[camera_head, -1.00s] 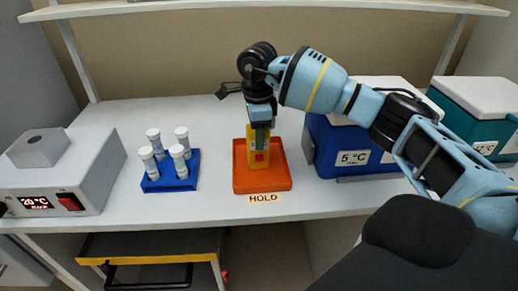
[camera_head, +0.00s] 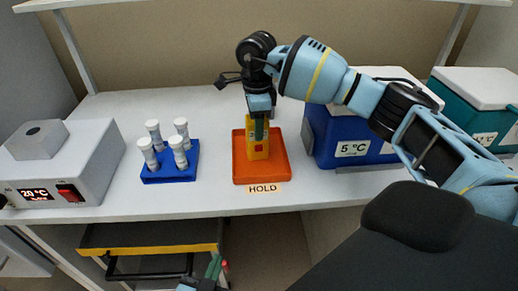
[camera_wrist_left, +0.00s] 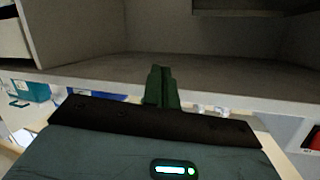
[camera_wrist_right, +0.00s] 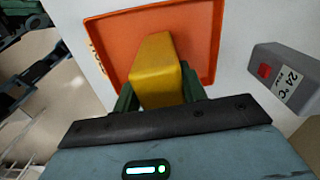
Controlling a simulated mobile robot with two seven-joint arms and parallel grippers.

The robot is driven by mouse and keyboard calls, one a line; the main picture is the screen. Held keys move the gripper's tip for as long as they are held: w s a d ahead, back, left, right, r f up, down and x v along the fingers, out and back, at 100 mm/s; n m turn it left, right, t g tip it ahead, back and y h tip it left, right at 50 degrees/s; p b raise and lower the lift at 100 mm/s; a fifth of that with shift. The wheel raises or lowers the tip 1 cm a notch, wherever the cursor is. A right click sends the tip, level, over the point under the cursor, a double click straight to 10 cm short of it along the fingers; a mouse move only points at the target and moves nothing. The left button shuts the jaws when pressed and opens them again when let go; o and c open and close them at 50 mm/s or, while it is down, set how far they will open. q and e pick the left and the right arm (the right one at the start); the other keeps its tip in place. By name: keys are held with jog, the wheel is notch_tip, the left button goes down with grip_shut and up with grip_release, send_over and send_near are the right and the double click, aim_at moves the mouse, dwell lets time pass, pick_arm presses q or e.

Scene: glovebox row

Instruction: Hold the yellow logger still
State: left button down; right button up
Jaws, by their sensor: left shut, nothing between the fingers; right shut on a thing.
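The yellow logger (camera_head: 258,152) stands upright in the orange tray (camera_head: 280,174) above the HOLD label (camera_head: 263,189). It also shows in the right wrist view (camera_wrist_right: 158,70), between the green fingers. My right gripper (camera_head: 259,130) comes down from above and is shut on the logger's upper part. My left gripper (camera_head: 214,268) shows at the bottom of the head view, below the bench's front edge, near the drawer. In the left wrist view its fingers (camera_wrist_left: 161,85) are together and empty.
A blue rack (camera_head: 170,170) with several white-capped tubes stands left of the tray. A grey heater block (camera_head: 70,165) is further left. A blue cool box (camera_head: 350,140) and a teal cool box (camera_head: 490,120) stand right. A yellow-edged drawer (camera_head: 150,240) hangs below the bench.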

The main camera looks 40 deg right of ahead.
aim_at(259, 148)
pick_arm(q)
jog(key=d+r+m+g+h, duration=0.1)
jog(key=d+r+m, duration=0.2)
jog(key=d+r, duration=0.1)
jog(key=w+d+r+m+g+h, duration=0.1)
jog(key=d+r+m, duration=0.3)
jog(key=d, duration=0.2)
jog(key=d+r+m+g+h, duration=0.1)
jog(key=d+r+m, duration=0.3)
jog(key=d, duration=0.1)
jog(key=shift+w+d+r+h, duration=0.2)
jog(key=shift+w+d+h, duration=0.1)
jog(key=shift+w, duration=0.1)
jog(key=shift+w+d+r+m, duration=0.2)
jog(key=shift+w+m, duration=0.15)
jog(key=shift+m, duration=0.2)
jog(key=shift+w+d+r+m, duration=0.2)
jog(key=shift+w+m, duration=0.1)
jog(key=shift+m, duration=0.25)
jog(key=shift+w+d, duration=0.7)
jog(key=shift+w, duration=0.6)
jog(key=shift+w+d, duration=0.65)
jog(key=shift+w, duration=0.65)
jog(key=shift+w+d, duration=0.7)
jog(key=shift+w, duration=0.6)
jog(key=shift+w+d, duration=0.2)
jog(key=shift+w, duration=0.15)
